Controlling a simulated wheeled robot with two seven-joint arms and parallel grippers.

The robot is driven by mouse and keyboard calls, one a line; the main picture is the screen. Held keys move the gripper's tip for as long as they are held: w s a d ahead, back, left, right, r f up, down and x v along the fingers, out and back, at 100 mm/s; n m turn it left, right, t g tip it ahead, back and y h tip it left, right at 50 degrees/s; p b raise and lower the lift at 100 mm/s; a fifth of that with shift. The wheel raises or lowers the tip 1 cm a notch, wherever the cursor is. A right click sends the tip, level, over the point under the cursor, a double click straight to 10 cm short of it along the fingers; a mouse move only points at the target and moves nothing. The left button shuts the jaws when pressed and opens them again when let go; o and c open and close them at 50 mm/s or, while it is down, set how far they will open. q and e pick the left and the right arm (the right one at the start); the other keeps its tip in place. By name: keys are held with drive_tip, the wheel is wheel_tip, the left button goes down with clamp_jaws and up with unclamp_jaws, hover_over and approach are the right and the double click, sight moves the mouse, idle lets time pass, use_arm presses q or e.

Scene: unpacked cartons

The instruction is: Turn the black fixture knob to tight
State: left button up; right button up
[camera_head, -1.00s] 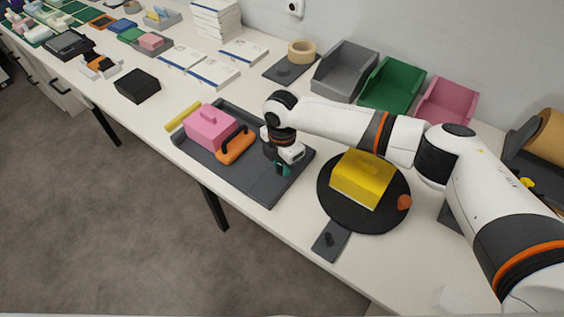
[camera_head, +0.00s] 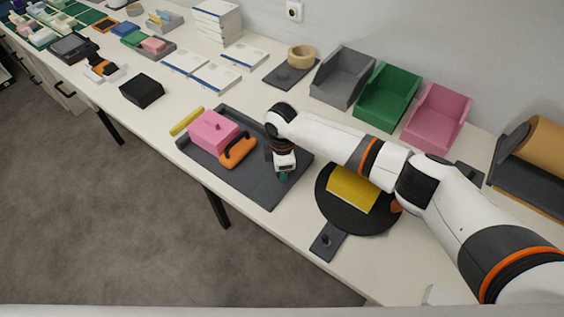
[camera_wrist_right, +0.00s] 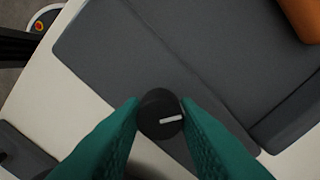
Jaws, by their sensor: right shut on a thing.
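The black round knob (camera_wrist_right: 158,104) with a white pointer line sits between the two teal fingertips of my right gripper (camera_wrist_right: 160,118) in the right wrist view. The fingers are shut on its sides. The line points right and slightly up. In the head view, my right gripper (camera_head: 284,176) points down at the right part of the dark grey fixture plate (camera_head: 255,188) and hides the knob. A pink block (camera_head: 212,133) and an orange handled piece (camera_head: 238,152) are on the plate, left of the gripper. My left gripper is not in view.
A black round turntable (camera_head: 345,222) with a yellow block (camera_head: 353,188) is right of the plate, beneath my right arm. A small dark plate with a knob (camera_head: 326,240) lies near the front edge. Grey, green and pink bins (camera_head: 436,118) stand behind.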

drive_tip(key=m+p, duration=0.4)
drive_tip(key=m, duration=0.2)
drive_tip(key=shift+r, duration=0.15)
drive_tip(key=m+p, duration=0.2)
drive_tip(key=m, duration=0.1)
drive_tip(key=shift+m, duration=0.3)
drive_tip(key=shift+m+p, duration=0.6)
drive_tip(key=shift+m, duration=0.5)
drive_tip(key=o, duration=1)
wheel_tip(320, 180, up, 12)
drive_tip(key=shift+f+b, duration=0.1)
drive_tip(key=shift+b, duration=0.4)
